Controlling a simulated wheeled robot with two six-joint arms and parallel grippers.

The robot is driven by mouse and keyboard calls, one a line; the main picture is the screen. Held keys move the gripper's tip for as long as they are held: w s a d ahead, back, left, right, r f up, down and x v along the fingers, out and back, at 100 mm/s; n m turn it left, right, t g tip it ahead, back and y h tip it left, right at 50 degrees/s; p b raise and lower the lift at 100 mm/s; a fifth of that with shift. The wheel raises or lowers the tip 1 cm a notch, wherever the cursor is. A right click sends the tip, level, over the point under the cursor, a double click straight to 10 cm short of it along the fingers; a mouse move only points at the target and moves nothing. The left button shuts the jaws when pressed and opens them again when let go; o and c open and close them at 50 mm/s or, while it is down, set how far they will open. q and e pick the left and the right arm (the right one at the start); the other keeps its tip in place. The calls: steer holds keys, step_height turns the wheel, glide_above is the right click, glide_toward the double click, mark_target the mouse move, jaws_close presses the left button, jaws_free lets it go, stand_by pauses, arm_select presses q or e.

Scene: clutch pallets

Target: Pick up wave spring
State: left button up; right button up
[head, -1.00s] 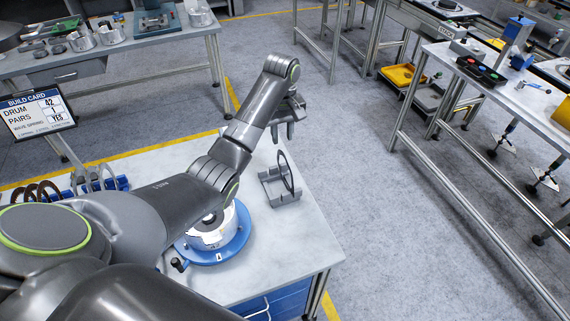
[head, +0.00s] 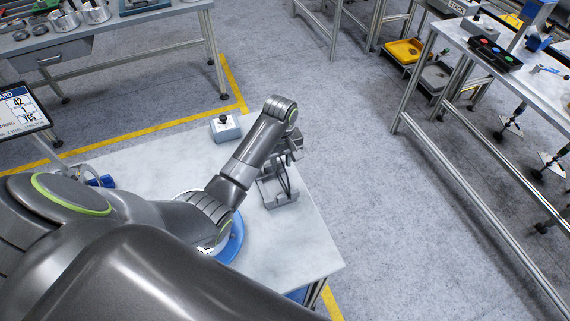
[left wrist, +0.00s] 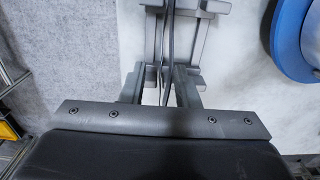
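The wave spring is a thin dark ring standing upright on a grey metal stand (head: 284,203) at the right side of the near table. In the head view my left gripper (head: 288,160) is down over the stand and hides much of the ring. In the left wrist view the spring (left wrist: 168,45) shows edge-on as a thin dark strip. It passes between the fingers of my left gripper (left wrist: 161,85), which are apart with gaps beside the strip. The stand also shows there (left wrist: 200,55). My right gripper is not in view.
A round blue base (head: 232,243) sits left of the stand, partly behind my arm; it shows in the wrist view (left wrist: 287,40). A small grey block with a black knob (head: 225,128) stands at the table's far edge. The white tabletop (head: 150,160) is mostly clear around it.

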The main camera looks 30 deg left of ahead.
arm_select(q)
steer(key=shift+s+d, duration=0.1)
steer(key=shift+s, duration=0.1)
steer(key=shift+s+r, duration=0.2)
steer(key=shift+c, duration=0.5)
steer(key=shift+s+d+r, duration=0.1)
steer(key=shift+s, duration=0.05)
steer(key=shift+c, duration=1.1)
jaws_close()
